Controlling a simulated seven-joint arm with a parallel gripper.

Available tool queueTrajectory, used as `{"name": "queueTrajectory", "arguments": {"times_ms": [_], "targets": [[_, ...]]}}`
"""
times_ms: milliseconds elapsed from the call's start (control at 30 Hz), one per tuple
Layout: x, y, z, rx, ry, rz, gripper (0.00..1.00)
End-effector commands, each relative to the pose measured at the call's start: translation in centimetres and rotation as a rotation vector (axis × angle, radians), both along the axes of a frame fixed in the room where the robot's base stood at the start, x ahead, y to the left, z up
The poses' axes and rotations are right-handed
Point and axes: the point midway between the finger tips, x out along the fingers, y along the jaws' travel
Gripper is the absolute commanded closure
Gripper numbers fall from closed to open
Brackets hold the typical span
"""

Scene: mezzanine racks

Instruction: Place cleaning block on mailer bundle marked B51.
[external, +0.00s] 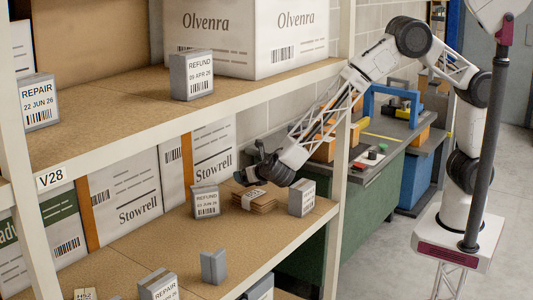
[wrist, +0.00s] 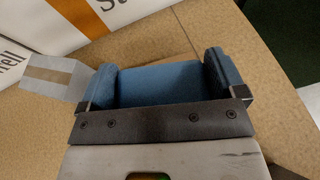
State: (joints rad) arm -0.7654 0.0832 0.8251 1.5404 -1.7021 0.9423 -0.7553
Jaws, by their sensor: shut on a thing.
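My gripper (external: 266,165) is above the lower shelf. In the wrist view, my gripper (wrist: 160,80) is shut on a blue block (wrist: 160,84), which spans the gap between its two fingers. I take this as the cleaning block; in the external view it is hard to tell from the dark gripper. A brown mailer bundle (external: 262,204) lies flat on the lower shelf, just below my gripper and apart from it. Its white label is too small to read surely.
A grey REFUND box (external: 205,201) stands left of the bundle and another grey box (external: 302,198) stands right of it. A grey upright piece (external: 213,266) stands near the front edge. A rack post (external: 340,150) and the upper shelf (external: 110,112) are close by.

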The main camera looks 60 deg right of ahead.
Motion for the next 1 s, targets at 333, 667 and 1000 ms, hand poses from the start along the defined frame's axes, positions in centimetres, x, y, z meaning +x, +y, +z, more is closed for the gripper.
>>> {"name": "queueTrajectory", "arguments": {"times_ms": [333,667,1000], "targets": [[-0.5,-1.2,-1.6,-0.001,-0.001,-0.087,0.35],[-0.6,-1.5,-2.0,-0.002,-0.002,-0.107,0.35],[-0.6,-1.5,-2.3,-0.002,-0.001,-0.105,0.35]]}}
